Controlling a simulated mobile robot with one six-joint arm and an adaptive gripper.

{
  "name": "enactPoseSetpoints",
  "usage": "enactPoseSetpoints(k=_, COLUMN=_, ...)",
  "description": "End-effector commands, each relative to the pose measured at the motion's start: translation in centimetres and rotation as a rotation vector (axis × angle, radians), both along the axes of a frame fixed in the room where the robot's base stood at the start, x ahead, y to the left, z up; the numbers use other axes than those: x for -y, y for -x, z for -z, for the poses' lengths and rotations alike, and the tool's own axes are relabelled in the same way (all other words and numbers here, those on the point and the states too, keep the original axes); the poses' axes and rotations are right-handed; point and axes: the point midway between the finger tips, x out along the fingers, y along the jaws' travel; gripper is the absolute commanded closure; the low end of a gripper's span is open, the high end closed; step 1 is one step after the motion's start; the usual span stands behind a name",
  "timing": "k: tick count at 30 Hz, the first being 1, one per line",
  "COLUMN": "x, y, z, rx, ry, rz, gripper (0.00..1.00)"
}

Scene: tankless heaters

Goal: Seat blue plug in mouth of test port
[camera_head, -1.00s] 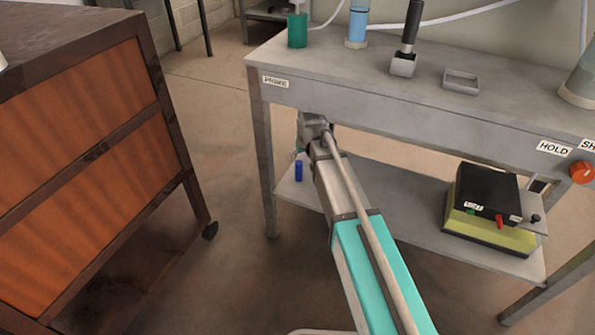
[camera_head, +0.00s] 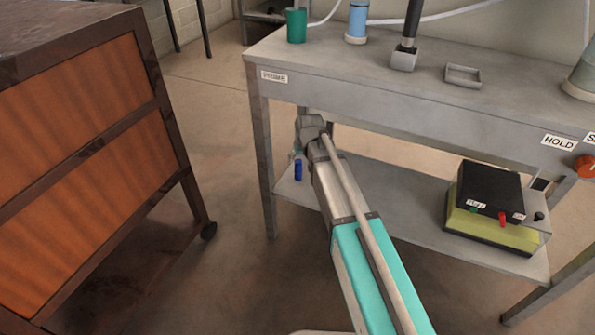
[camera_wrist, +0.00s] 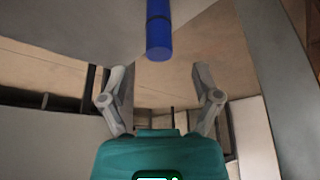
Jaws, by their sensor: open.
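The blue plug (camera_head: 298,169) stands upright at the left end of the lower shelf. It shows as a blue cylinder with a dark band in the wrist view (camera_wrist: 158,32), at the top centre. My gripper (camera_wrist: 158,74) is open and empty, its two fingers apart, with the plug ahead of them and not between them. In the head view my arm reaches under the bench and my wrist hides most of the gripper. I cannot surely pick out the test port; a black box (camera_head: 491,187) on a yellow-green base has small green and red fittings and a blurred label.
The grey bench top (camera_head: 340,62) overhangs the lower shelf (camera_head: 400,205). A bench leg (camera_head: 262,150) stands left of the plug. A wooden cabinet (camera_head: 90,150) is at the left.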

Motion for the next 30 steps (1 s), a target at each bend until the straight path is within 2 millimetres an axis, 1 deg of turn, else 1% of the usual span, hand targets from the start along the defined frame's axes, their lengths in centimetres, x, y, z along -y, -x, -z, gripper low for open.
enactPoseSetpoints(k=5, x=-0.1, y=-0.2, z=0.7, rx=0.000, ry=0.000, rz=-0.001, gripper=0.19)
enactPoseSetpoints(k=21, x=-0.7, y=-1.5, z=4.4, rx=0.000, ry=0.000, rz=-0.002, gripper=0.19)
enactPoseSetpoints(k=30, x=-0.8, y=-1.7, z=4.9, rx=0.000, ry=0.000, rz=-0.002, gripper=0.19)
